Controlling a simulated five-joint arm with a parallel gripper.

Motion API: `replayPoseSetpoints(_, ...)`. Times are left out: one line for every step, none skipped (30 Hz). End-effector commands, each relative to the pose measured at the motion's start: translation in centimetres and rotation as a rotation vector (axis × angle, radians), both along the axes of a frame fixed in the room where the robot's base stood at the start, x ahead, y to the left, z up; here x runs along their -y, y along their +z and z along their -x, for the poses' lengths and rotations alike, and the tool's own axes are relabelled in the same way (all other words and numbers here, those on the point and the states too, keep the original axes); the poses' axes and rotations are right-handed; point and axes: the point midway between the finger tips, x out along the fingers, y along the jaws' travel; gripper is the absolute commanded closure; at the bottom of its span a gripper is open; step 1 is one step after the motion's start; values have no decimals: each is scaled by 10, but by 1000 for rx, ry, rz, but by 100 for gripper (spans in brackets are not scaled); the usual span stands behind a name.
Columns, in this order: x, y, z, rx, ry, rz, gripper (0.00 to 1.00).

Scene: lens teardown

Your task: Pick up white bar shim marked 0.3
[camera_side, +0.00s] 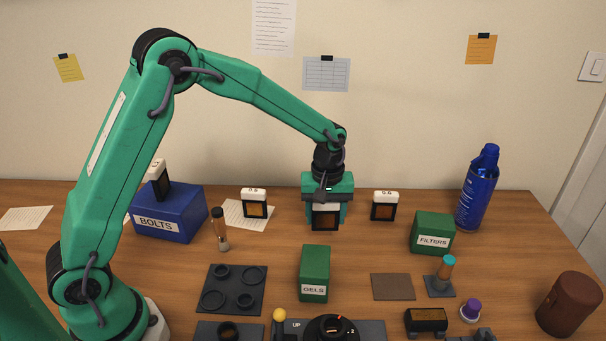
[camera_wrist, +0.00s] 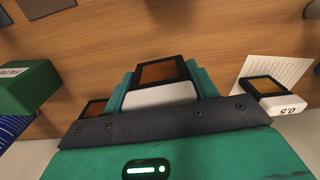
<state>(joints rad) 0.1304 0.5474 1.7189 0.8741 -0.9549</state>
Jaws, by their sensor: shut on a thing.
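My gripper (camera_side: 326,205) is shut on a white-topped shim with a black frame and amber window (camera_side: 325,222). In the wrist view its white bar (camera_wrist: 160,96) sits between the two teal jaws, and the framed window sticks out beyond them. No marking shows on this bar; the gripper covers its top in the side view. I cannot tell whether its lower edge touches the table. A similar shim marked 0.5 (camera_side: 254,203) stands to the left, and one that seems marked 0.6 (camera_side: 384,206) to the right.
Another white-topped shim (camera_side: 158,178) rises at the blue BOLTS box (camera_side: 172,222). A green GELS box (camera_side: 314,272) stands in front, a green FILTERS box (camera_side: 432,233) and blue bottle (camera_side: 477,190) to the right. A dark ring tray (camera_side: 232,289) lies front left.

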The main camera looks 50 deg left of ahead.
Motion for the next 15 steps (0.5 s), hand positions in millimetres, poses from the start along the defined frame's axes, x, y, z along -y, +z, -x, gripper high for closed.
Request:
replayPoseSetpoints(9,6,6,1,-5,0,65)
replayPoseSetpoints(13,9,9,1,-5,0,65)
replayPoseSetpoints(19,14,14,1,-5,1,65)
replayPoseSetpoints(23,17,17,1,-6,1,65)
replayPoseSetpoints(27,20,20,1,-5,0,65)
replayPoseSetpoints(33,24,25,1,-5,0,65)
replayPoseSetpoints(37,27,28,2,-6,1,65)
replayPoseSetpoints(41,31,31,2,-5,1,65)
replayPoseSetpoints(47,34,35,1,-5,0,65)
replayPoseSetpoints(50,38,38,1,-5,0,65)
replayPoseSetpoints(54,40,41,1,-5,1,65)
replayPoseSetpoints(59,43,45,1,-5,1,65)
replayPoseSetpoints(62,46,47,1,-5,1,65)
replayPoseSetpoints(65,48,50,1,-4,1,65)
replayPoseSetpoints(69,51,52,1,-4,1,65)
